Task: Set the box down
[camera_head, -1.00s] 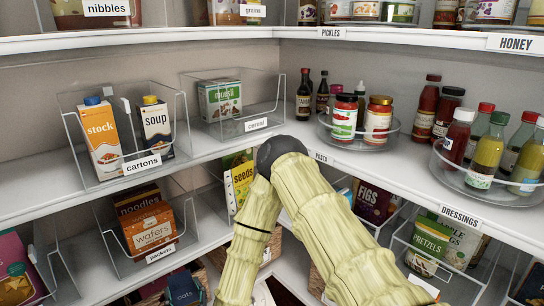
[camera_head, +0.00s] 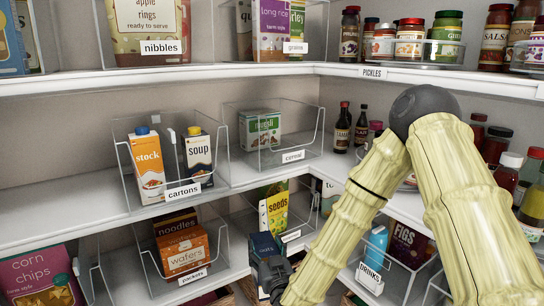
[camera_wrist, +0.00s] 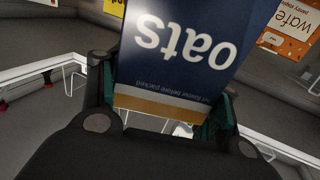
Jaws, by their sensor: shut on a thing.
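The box is a dark blue oats box (camera_head: 264,246), and it fills the middle of the wrist view (camera_wrist: 180,75), with its lettering upside down and a yellow-white band at its near end. My gripper (camera_head: 272,272) is shut on it, with a finger on either side in the wrist view (camera_wrist: 168,112). In the head view the box is in front of the lower shelf, below the yellow seeds box (camera_head: 274,210) and right of the wafers box (camera_head: 182,250). Whether its bottom touches anything is hidden.
Clear bins stand on the lower shelf: packets (camera_head: 150,268) at left, one with the seeds box behind, and drinks (camera_head: 369,278) at right. The shelf above holds a cartons bin (camera_head: 122,165) and a cereal bin (camera_head: 232,150). Bottles crowd the right.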

